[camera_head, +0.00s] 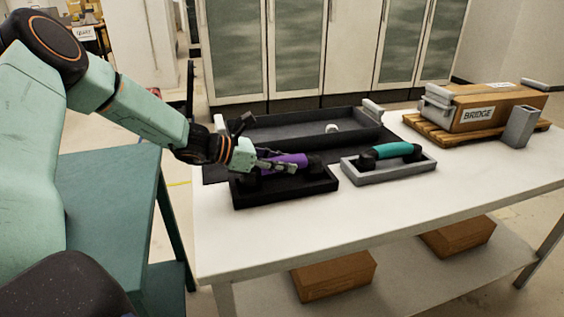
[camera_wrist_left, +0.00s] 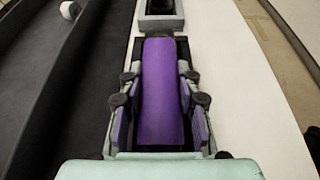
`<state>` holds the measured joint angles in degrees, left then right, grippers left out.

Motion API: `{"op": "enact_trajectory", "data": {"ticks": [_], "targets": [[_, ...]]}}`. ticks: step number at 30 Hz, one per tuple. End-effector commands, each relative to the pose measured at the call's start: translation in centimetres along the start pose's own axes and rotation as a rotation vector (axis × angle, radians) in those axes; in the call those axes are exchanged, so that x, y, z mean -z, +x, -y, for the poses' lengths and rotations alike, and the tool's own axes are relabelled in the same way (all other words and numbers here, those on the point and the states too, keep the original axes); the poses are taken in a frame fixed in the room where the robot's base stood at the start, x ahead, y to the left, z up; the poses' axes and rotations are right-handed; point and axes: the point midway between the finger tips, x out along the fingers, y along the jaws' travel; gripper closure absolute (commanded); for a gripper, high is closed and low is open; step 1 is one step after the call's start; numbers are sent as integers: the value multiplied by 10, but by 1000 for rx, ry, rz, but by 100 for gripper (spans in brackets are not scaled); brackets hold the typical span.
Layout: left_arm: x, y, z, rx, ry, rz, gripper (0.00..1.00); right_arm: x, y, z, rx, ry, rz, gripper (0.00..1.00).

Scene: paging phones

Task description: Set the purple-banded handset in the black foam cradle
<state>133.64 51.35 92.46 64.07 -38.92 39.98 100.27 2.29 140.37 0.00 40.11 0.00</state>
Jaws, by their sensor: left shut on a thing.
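The purple-banded handset (camera_head: 291,160) is at the black foam cradle (camera_head: 290,190) on the white table, with its dark ends low inside the cradle's rim in the head view. Whether it rests fully on the foam cannot be told. My left gripper (camera_head: 275,163) is shut on the handset's purple middle. In the left wrist view the purple band (camera_wrist_left: 160,95) runs lengthwise between both fingers of the left gripper (camera_wrist_left: 160,110), which touch or nearly touch its sides. The fingers hide part of the handset and cradle. My right gripper is not in view.
A grey cradle (camera_head: 392,174) holding a teal-banded handset (camera_head: 392,151) stands to the right. A long dark tray (camera_head: 290,129) with a small white roll (camera_head: 332,128) lies behind. A box marked BRIDGE (camera_head: 478,114) sits on a wooden pallet at the right. The table front is clear.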

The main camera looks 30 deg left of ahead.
Motion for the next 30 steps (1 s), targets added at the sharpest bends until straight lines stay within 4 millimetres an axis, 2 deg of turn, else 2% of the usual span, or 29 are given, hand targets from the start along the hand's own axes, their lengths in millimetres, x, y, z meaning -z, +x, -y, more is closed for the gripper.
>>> {"op": "enact_trajectory", "data": {"ticks": [19,20,23,30], "targets": [[10,4,0,0,1,1,100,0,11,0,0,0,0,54],[10,4,0,0,1,1,66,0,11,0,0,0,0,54],[9,4,0,0,1,1,57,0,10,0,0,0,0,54],[10,4,0,0,0,-1,57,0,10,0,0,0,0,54]]}}
